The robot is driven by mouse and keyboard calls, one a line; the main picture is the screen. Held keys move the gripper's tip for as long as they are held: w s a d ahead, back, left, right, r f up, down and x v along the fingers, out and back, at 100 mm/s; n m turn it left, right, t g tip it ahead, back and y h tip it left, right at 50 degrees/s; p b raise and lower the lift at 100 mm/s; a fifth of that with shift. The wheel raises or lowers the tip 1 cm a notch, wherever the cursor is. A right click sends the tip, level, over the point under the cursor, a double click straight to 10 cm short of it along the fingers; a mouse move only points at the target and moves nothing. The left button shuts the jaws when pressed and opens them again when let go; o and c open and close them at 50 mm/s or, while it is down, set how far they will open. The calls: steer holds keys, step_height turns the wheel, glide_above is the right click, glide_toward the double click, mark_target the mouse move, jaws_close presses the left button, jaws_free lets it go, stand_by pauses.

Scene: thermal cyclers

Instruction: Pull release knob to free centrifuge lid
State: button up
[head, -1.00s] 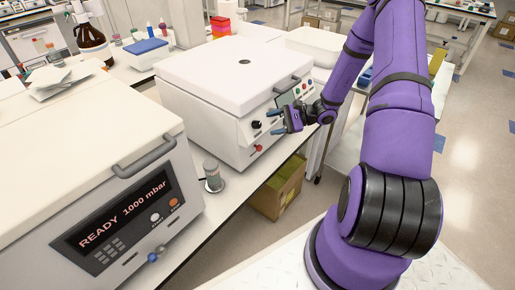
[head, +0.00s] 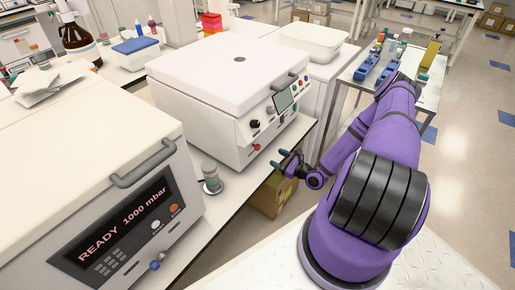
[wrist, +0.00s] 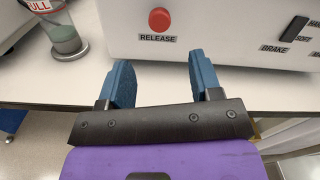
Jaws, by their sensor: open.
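The centrifuge (head: 215,95) is a white box with its lid (head: 232,68) closed on the bench. Its red release knob (head: 257,147) sits low on the front panel. In the wrist view the knob (wrist: 159,20) is a round red button shape above the word RELEASE. My gripper (head: 282,160) is in front of the panel, to the right of and a little below the knob in the head view. Its blue fingers (wrist: 163,80) are apart and empty, with the knob beyond them and not touched.
A glass jar (head: 211,178) stands on the bench left of the knob; it also shows in the wrist view (wrist: 62,28). A second machine (head: 120,215) reading READY 1000 mbar stands at the left. A cardboard box (head: 270,195) is below the bench edge.

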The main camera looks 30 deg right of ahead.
mark_target(259, 148)
steer(key=x, duration=1)
steer(key=shift+w+a, duration=0.1)
steer(key=shift+w, duration=0.2)
jaws_close()
steer(key=shift+v, duration=1)
jaws_free()
steer(key=shift+s, duration=0.1)
steer(key=v, duration=1)
steer(key=shift+s, duration=0.3)
